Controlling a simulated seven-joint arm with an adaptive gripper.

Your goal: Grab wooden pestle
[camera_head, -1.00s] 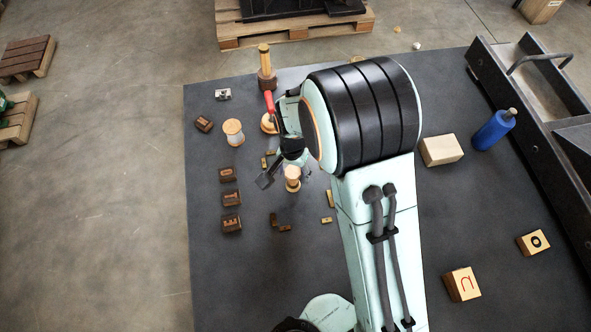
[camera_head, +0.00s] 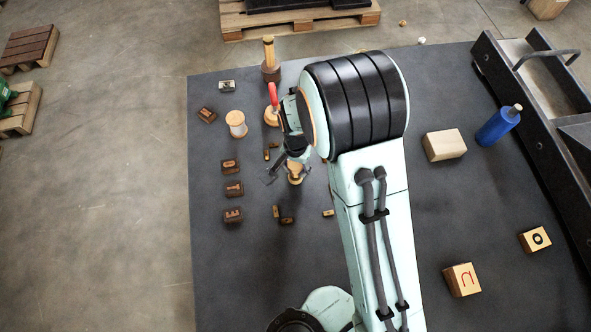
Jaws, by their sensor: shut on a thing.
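A turned wooden piece with a round base, which I take as the wooden pestle (camera_head: 295,180), stands on the dark mat left of my arm. My gripper (camera_head: 286,172) is at its upper part and shut on it. The fingers and wrist hide most of its top. Its base shows below the fingers and looks close to the mat; I cannot tell whether it touches.
The dark mat (camera_head: 400,280) holds a spool-like wooden piece (camera_head: 236,124), a red-handled tool (camera_head: 272,95), a tall wooden handle in a brown base (camera_head: 269,60), several letter blocks (camera_head: 232,189), a pale block (camera_head: 444,145) and a blue bottle (camera_head: 497,126). Metal press parts (camera_head: 545,120) stand right.

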